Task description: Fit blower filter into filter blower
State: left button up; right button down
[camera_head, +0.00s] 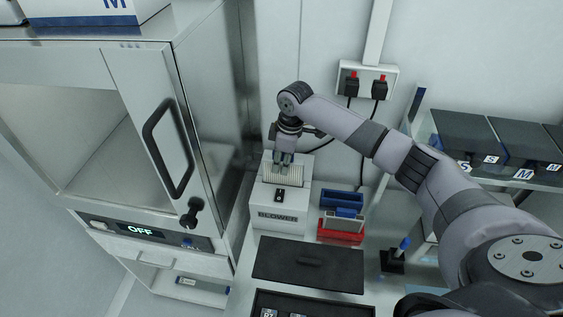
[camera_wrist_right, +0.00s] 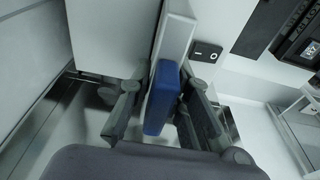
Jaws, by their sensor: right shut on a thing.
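The filter blower (camera_head: 278,218) is a white box labelled BLOWER, with a black switch on its front face and a ribbed beige area (camera_head: 283,175) on top. My right gripper (camera_head: 285,158) is directly above that top, pointing down. In the wrist view, my right gripper (camera_wrist_right: 168,88) is shut on a blue block (camera_wrist_right: 160,98), which looks like the handle of the blower filter. The blue block borders a white upright part of the blower (camera_wrist_right: 180,35), close to the switch. The fingers hide the contact, so I cannot tell how deep the filter sits. My left gripper is out of view.
A steel cabinet (camera_head: 208,90) with a black door handle stands close left of the blower. Blue and red holders (camera_head: 340,233) are to its right. A black mat (camera_head: 308,263) lies in front. A wall socket (camera_head: 367,80) with plugs and cables is behind.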

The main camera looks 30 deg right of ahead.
jog(key=shift+f, duration=2.65)
dwell(2.4)
jog(key=shift+r, duration=0.2)
dwell(0.7)
jog(key=c, duration=1.7)
grip_release()
jog(key=shift+r, duration=1)
jog(key=shift+o, duration=0.3)
